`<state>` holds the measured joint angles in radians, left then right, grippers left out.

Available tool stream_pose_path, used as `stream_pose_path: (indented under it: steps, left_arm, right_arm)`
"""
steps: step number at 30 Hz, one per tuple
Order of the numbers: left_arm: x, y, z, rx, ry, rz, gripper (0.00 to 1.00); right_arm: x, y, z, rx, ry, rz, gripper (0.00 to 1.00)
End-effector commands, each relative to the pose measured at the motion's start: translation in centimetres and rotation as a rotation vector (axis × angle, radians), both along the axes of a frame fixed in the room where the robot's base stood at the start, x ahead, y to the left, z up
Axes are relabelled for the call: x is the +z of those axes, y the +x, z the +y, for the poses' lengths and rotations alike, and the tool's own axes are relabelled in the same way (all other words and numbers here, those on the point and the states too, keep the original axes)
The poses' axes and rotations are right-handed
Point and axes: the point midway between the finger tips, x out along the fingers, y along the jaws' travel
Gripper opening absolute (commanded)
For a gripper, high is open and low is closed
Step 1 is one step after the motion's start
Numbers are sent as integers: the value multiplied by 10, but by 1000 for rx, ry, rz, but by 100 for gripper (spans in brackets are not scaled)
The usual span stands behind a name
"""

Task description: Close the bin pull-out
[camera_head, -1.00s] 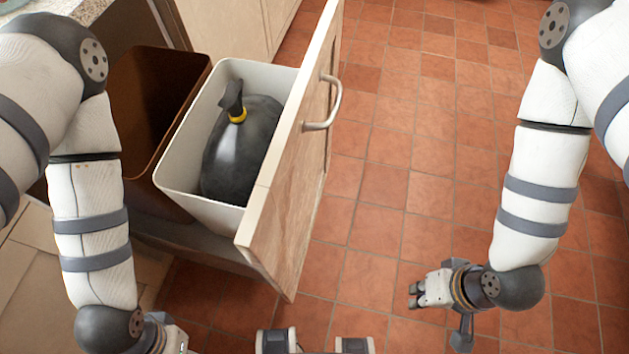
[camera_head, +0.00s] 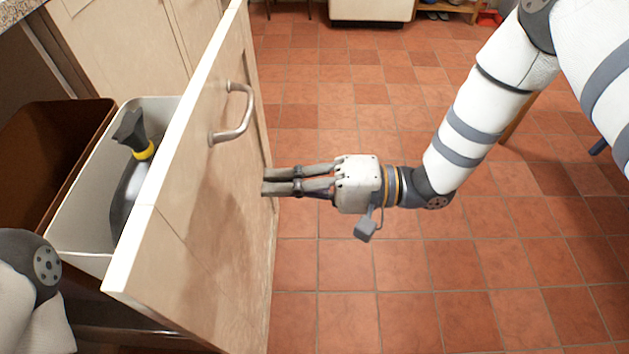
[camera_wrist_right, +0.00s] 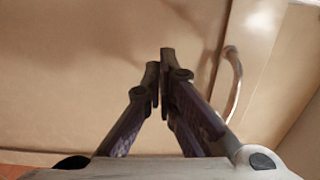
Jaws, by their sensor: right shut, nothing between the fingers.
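The bin pull-out is open, its pale wooden front panel (camera_head: 205,215) standing out from the cabinet. A metal bar handle (camera_head: 238,118) is on the panel's outer face and also shows in the right wrist view (camera_wrist_right: 233,85). My right gripper (camera_head: 264,182) is shut and empty. Its fingertips are at the outer face of the panel, below the handle; I cannot tell whether they touch. My left gripper is out of view; only part of that arm shows at lower left.
Cabinet fronts (camera_head: 150,45) continue behind the pull-out, with a counter edge (camera_head: 18,12) at upper left. The tiled floor (camera_head: 450,280) to the right is clear. A low wooden shelf (camera_head: 448,10) with shoes stands far back.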

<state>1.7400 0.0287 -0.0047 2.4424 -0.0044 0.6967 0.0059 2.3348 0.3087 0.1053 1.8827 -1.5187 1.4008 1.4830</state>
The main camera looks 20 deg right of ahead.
Motion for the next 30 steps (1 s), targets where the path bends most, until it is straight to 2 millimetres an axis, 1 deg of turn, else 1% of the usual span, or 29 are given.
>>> stream_pose_path:
  steps: [1, 3, 6, 9, 13, 23, 26, 30]
  left_arm:
    - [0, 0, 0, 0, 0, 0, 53]
    - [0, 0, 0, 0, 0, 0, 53]
    - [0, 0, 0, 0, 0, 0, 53]
    - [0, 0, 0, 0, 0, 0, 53]
    - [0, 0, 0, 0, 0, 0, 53]
    - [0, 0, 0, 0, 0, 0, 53]
    - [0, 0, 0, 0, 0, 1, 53]
    - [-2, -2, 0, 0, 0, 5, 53]
  right_arm:
    - [0, 2, 10, 4, 1, 0, 0]
    - [0, 6, 22, 3, 0, 0, 0]
    - [0, 11, 35, 1, 0, 0, 0]
    - [0, 13, 43, 0, -1, 0, 0]
    - [0, 15, 46, -1, 0, 0, 0]
    - [0, 15, 47, -1, -1, 0, 0]
    - [-1, 16, 52, 0, -1, 0, 0]
    - [-1, 21, 68, 2, 0, 0, 0]
